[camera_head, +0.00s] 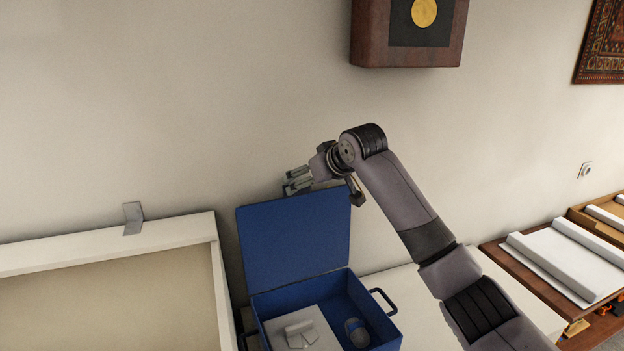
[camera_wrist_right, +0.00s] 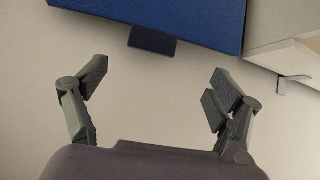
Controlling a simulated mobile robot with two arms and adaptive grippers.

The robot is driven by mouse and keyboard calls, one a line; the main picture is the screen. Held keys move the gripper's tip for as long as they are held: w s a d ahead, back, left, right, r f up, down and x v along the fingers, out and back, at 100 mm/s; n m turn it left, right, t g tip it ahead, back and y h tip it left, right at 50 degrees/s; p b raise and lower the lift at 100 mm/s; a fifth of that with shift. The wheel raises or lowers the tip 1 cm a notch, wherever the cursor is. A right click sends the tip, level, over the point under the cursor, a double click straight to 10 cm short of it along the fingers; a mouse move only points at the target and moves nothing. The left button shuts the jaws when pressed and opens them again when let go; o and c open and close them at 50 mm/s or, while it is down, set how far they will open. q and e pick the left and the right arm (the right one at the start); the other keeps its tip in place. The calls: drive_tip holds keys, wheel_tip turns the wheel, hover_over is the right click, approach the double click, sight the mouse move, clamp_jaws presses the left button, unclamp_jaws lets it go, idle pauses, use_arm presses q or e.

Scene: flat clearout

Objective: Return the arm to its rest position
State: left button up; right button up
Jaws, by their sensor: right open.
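My right arm (camera_head: 405,205) reaches up from the lower right in the head view. My right gripper (camera_head: 290,180) is in front of the raised lid of a blue box, near the lid's top edge. In the right wrist view my right gripper (camera_wrist_right: 155,90) is open, with nothing between its fingers. The blue lid (camera_head: 295,245) stands upright; a blue panel with a dark tab (camera_wrist_right: 153,40) shows at the top of the wrist view. My left gripper is not in view.
The open blue box (camera_head: 375,320) holds a white piece (camera_head: 296,333) and a grey-blue rounded item (camera_head: 357,332). A white-framed panel (camera_head: 110,255) is at left. A wooden wall box (camera_head: 408,55) hangs above. Trays with white rolls (camera_head: 560,262) lie at right.

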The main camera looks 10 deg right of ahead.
drive_tip(key=s+f+g, duration=0.2)
drive_tip(key=s+f, duration=0.8)
drive_tip(key=f, duration=0.4)
drive_tip(key=s+f+g, duration=0.1)
drive_tip(key=s+f, duration=0.9)
drive_tip(key=f, duration=0.3)
drive_tip(key=s+d+f+m+g+h, duration=0.1)
drive_tip(key=s+d+f, duration=0.15)
drive_tip(key=s, duration=0.75)
drive_tip(key=s+d+f+m+g+h, duration=0.15)
drive_tip(key=s+d, duration=0.25)
drive_tip(key=s, duration=0.6)
drive_tip(key=s+d+f+g+h, duration=0.1)
drive_tip(key=s+d+f, duration=0.25)
drive_tip(key=s, duration=0.65)
wheel_tip(320, 180, down, 32)
drive_tip(key=s+b, duration=0.2)
drive_tip(key=b, duration=0.3)
drive_tip(key=s+d+f+g+b, duration=0.2)
drive_tip(key=s+d+f+b, duration=0.1)
drive_tip(key=s+f, duration=1.3)
wheel_tip(320, 180, down, 3)
drive_tip(key=shift+s+d+f+b, duration=0.15)
drive_tip(key=shift+s+b, duration=0.15)
drive_tip(key=shift+b, duration=0.25)
